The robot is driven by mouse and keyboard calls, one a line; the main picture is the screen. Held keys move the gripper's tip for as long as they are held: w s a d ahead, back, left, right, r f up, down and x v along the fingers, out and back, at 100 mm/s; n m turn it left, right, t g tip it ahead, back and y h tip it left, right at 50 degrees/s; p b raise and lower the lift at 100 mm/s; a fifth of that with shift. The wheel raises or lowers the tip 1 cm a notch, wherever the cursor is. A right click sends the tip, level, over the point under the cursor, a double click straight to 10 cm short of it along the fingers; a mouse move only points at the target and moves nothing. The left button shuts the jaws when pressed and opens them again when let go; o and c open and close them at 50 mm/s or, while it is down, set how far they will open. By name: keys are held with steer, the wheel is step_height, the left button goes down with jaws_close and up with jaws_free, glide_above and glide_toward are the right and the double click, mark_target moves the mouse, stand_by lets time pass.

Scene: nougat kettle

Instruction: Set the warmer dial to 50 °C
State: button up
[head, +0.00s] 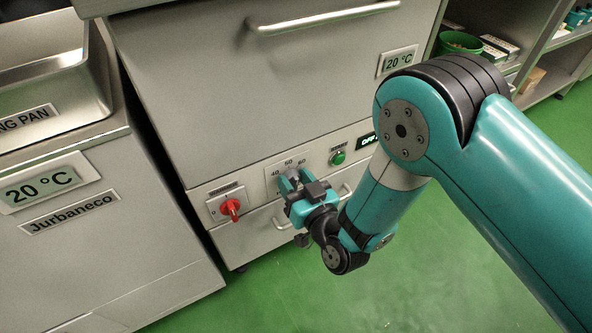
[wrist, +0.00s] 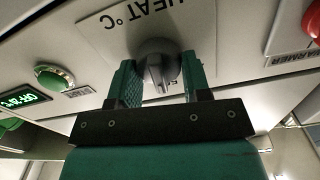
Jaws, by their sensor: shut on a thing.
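The grey warmer dial (wrist: 158,62) sits on a pale plate whose lettering ends in "HEAT °C", upside down in the wrist view. My gripper (wrist: 160,80) is shut on the dial, one teal finger on each side. A raised ridge on the dial runs down that picture, but the number it points to cannot be told. The dial is mostly hidden there.
A red rotary switch (head: 230,207) is left of the dial. A green button (head: 338,158) and a lit display (head: 367,140) reading "OFF" are right of it. Green floor (head: 250,290) is clear below.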

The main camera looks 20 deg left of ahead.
steer(key=shift+n+p, duration=0.5)
steer(key=shift+n, duration=0.2)
steer(key=shift+f, duration=0.1)
steer(key=o, duration=0.9)
